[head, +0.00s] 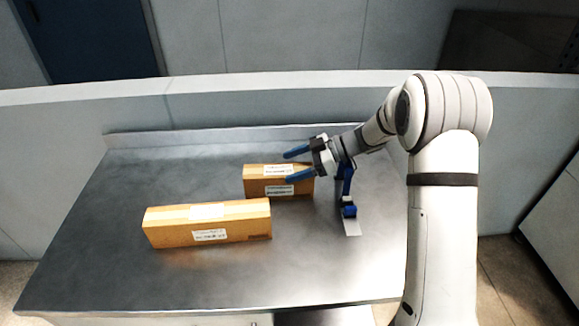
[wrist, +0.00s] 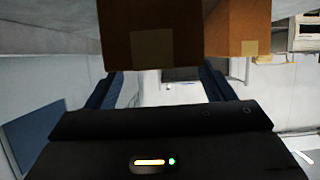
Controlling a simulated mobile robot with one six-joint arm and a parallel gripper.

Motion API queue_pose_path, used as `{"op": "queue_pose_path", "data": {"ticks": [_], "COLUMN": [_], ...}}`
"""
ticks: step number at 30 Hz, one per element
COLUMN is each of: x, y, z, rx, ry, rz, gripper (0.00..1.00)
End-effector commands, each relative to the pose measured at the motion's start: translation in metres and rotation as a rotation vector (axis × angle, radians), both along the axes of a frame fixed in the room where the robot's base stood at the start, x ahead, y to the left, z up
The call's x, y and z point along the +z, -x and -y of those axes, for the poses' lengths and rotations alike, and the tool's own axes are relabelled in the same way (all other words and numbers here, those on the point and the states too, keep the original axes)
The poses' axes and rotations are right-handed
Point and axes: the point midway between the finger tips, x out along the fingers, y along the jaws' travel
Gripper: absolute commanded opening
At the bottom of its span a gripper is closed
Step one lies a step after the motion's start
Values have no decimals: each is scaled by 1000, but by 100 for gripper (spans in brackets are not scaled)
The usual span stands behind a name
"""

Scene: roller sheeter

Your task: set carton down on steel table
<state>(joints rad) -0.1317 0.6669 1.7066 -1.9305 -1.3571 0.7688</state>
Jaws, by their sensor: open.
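Two brown cartons with white labels rest flat on the steel table (head: 215,285). The larger carton (head: 175,233) is at the front left. The smaller carton (head: 262,187) is behind it and to the right. My gripper (head: 291,165) is open, with its blue fingers at the right end of the smaller carton and partly in front of it. In the wrist view, a taped carton end (wrist: 152,50) shows at the top, between the open fingers (wrist: 160,85), with no visible grip on it. A second carton (wrist: 240,28) shows to its right.
A blue and black object (head: 348,208) with a grey strip is right of the smaller carton, below my wrist; what it is cannot be told. The table's back edge has a raised lip (head: 200,137). The left and front of the table are clear.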

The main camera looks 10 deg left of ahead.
Motion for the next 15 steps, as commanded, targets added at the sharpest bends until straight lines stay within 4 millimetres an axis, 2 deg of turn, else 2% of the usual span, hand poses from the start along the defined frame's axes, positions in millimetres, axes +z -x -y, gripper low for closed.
{"op": "queue_pose_path", "data": {"ticks": [9, 15], "x": [27, 38], "y": [-16, -22], "z": [63, 88], "rx": [-5, -3], "ry": [0, 2], "rz": [2, 1], "gripper": [76, 76]}}
